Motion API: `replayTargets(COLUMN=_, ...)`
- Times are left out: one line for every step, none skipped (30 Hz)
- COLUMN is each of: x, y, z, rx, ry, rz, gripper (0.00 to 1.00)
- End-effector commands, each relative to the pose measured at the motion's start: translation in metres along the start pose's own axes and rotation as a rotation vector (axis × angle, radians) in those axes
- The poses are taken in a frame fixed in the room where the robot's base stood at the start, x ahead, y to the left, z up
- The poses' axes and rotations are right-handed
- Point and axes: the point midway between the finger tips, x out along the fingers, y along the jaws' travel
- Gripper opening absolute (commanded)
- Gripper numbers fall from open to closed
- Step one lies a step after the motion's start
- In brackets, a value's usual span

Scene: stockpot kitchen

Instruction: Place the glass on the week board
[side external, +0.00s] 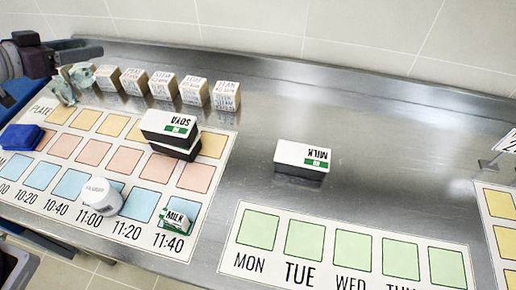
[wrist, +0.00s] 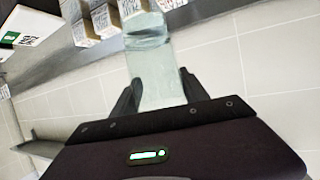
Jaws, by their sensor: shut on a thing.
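The glass (wrist: 150,62) is pale green and see-through. In the wrist view it lies between the two dark fingers of my gripper (wrist: 158,80), which is shut on it. In the side external view the glass (side external: 63,90) shows at the upper left, close to my gripper (side external: 62,74), over the back left part of the time board; I cannot tell whether it touches anything below. A similar greenish shape shows just right of it, unclear. The week board (side external: 338,282), white with green squares marked MON, TUE, WED, lies at the lower right, far from my gripper. Its visible squares are bare.
Several lettered blocks (side external: 162,86) stand in a row right of my gripper. The time board (side external: 150,238) holds a SOYA carton (side external: 170,124), a white round container (side external: 101,196) and a small MILK pack (side external: 176,220). A MILK carton (side external: 302,158) lies behind the week board on bare steel.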

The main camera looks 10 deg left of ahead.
Motion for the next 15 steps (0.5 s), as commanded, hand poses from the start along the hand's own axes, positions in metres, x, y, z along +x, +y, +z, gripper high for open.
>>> replayTargets(x=0.003, y=0.005, z=-0.001, rx=0.005, ry=0.001, rz=0.014, gripper=0.02)
replayTargets(x=0.004, y=0.008, z=-0.001, rx=0.008, ry=0.001, rz=0.022, gripper=0.02)
replayTargets(x=0.006, y=0.012, z=-0.002, rx=0.012, ry=0.001, rz=0.033, gripper=0.02)
replayTargets(x=0.007, y=0.015, z=-0.002, rx=0.015, ry=0.001, rz=0.04, gripper=0.02)
replayTargets(x=0.008, y=0.018, z=-0.003, rx=0.017, ry=0.0, rz=0.048, gripper=0.02)
replayTargets(x=0.01, y=0.024, z=-0.003, rx=0.023, ry=0.0, rz=0.062, gripper=0.02)
replayTargets(x=0.011, y=0.028, z=-0.004, rx=0.027, ry=0.0, rz=0.073, gripper=0.02)
replayTargets(x=0.013, y=0.031, z=-0.004, rx=0.031, ry=0.0, rz=0.082, gripper=0.02)
replayTargets(x=0.015, y=0.037, z=-0.005, rx=0.037, ry=0.0, rz=0.097, gripper=0.02)
replayTargets(x=0.017, y=0.043, z=-0.006, rx=0.042, ry=0.0, rz=0.112, gripper=0.02)
replayTargets(x=0.018, y=0.048, z=-0.006, rx=0.047, ry=0.0, rz=0.125, gripper=0.02)
replayTargets(x=0.021, y=0.056, z=-0.007, rx=0.055, ry=0.001, rz=0.144, gripper=0.02)
replayTargets(x=0.023, y=0.063, z=-0.008, rx=0.061, ry=0.001, rz=0.162, gripper=0.02)
replayTargets(x=0.025, y=0.069, z=-0.009, rx=0.068, ry=0.001, rz=0.178, gripper=0.02)
replayTargets(x=0.027, y=0.08, z=-0.01, rx=0.078, ry=0.001, rz=0.204, gripper=0.02)
